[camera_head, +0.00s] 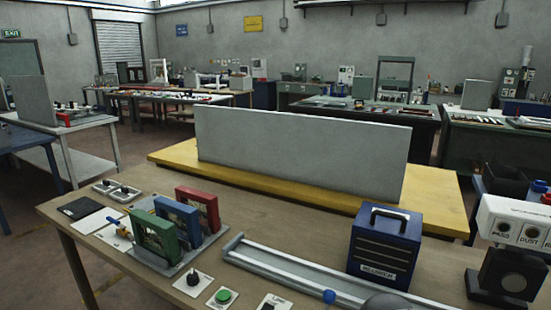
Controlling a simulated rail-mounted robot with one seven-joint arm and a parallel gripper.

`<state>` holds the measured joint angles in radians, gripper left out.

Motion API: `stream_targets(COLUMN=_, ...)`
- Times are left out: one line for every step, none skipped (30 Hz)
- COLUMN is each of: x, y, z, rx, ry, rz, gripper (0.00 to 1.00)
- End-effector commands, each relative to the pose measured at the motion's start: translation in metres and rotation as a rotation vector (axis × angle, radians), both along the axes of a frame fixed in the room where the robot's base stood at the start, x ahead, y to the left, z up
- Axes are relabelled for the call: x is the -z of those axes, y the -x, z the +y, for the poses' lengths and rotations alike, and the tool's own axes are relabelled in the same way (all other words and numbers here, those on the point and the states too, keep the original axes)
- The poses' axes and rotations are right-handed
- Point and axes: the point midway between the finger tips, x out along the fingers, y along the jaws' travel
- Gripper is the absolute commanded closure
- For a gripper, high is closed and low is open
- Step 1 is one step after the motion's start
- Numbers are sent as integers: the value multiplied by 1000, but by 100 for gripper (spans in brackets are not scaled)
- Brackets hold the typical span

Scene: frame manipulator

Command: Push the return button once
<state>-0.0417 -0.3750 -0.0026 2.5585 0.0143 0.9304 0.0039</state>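A round green button (223,296) sits on a small white plate near the front edge of the wooden bench. Its label is too small to read, so I cannot tell for sure that it is the return button. A black knob (193,279) on a white plate is just left of it. Another plate with a dark switch (270,304) is to its right, cut by the bottom edge. My gripper is not in view, and nothing is seen touching the green button.
Green (153,238), blue (178,220) and red (199,207) frames stand upright behind the controls. A grey rail (300,271) with a blue ball knob (329,296) runs to the right. A blue case (384,247) and a white PASS/DUST box (517,226) stand at right.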

Motion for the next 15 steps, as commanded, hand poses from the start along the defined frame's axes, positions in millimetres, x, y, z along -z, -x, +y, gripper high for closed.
stream_targets(x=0, y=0, z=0, rx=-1, ry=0, rz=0, gripper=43)
stream_targets(x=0, y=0, z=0, rx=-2, ry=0, rz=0, gripper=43)
stream_targets(x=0, y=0, z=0, rx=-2, ry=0, rz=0, gripper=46)
stream_targets(x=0, y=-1, z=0, rx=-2, ry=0, rz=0, gripper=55)
stream_targets(x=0, y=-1, z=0, rx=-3, ry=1, rz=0, gripper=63)
stream_targets(x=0, y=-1, z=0, rx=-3, ry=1, rz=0, gripper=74)
stream_targets(x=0, y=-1, z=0, rx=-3, ry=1, rz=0, gripper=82)
stream_targets(x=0, y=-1, z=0, rx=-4, ry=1, rz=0, gripper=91)
stream_targets(x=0, y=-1, z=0, rx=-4, ry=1, rz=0, gripper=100)
stream_targets(x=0, y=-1, z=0, rx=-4, ry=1, rz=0, gripper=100)
stream_targets(x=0, y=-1, z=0, rx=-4, ry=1, rz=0, gripper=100)
stream_targets(x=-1, y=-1, z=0, rx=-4, ry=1, rz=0, gripper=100)
stream_targets(x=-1, y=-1, z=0, rx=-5, ry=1, rz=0, gripper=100)
stream_targets(x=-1, y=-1, z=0, rx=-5, ry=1, rz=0, gripper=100)
stream_targets(x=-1, y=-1, z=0, rx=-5, ry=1, rz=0, gripper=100)
